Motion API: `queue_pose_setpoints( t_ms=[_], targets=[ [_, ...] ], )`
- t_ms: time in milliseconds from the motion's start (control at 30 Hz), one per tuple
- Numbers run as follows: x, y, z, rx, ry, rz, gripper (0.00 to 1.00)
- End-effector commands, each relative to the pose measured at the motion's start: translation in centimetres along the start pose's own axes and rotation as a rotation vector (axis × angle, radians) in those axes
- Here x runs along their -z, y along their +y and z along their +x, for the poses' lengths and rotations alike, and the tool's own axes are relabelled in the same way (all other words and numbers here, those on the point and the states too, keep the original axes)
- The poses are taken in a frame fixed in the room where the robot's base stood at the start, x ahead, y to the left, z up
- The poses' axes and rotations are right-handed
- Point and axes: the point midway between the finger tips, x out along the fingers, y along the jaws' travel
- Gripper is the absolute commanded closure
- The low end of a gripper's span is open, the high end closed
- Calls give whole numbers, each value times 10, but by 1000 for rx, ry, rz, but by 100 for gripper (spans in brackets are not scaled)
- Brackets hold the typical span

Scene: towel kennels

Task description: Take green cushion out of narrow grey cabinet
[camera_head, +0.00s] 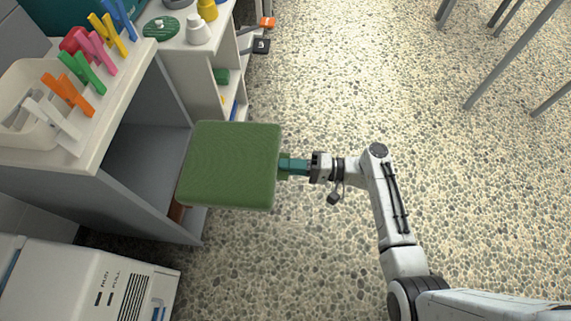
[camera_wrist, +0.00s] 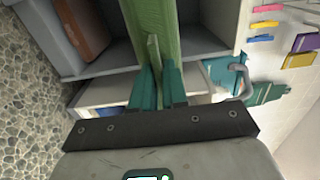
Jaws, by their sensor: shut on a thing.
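The green cushion (camera_head: 230,165) is a flat square held out at the open front of the narrow grey cabinet (camera_head: 125,210). Its left edge overlaps the cabinet opening in the picture; I cannot tell if that edge is still inside. My gripper (camera_head: 285,166) is shut on the cushion's right edge. In the wrist view the cushion (camera_wrist: 150,22) shows edge-on, running from between the teal fingers (camera_wrist: 157,80) toward the cabinet interior (camera_wrist: 200,42).
A brown object (camera_wrist: 82,30) stands low inside the cabinet. Coloured pegs, including an orange one (camera_head: 68,96), and a pale bin (camera_head: 28,115) sit on the cabinet top. A white shelf unit (camera_head: 205,75) stands behind, a white appliance (camera_head: 85,285) in front.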

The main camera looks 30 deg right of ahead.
Motion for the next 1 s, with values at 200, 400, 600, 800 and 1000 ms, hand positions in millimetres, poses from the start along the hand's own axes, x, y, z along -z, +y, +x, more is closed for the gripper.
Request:
queue_pose_setpoints(
  t_ms=[200,400,600,800,1000],
  targets=[
    [0,-25,-1,1,0,0,100],
    [0,-43,-3,1,1,-1,100],
    [0,-61,-4,1,0,-2,100],
    [0,-79,-5,1,0,-1,100],
    [0,-97,-6,1,0,0,100]
  ],
)
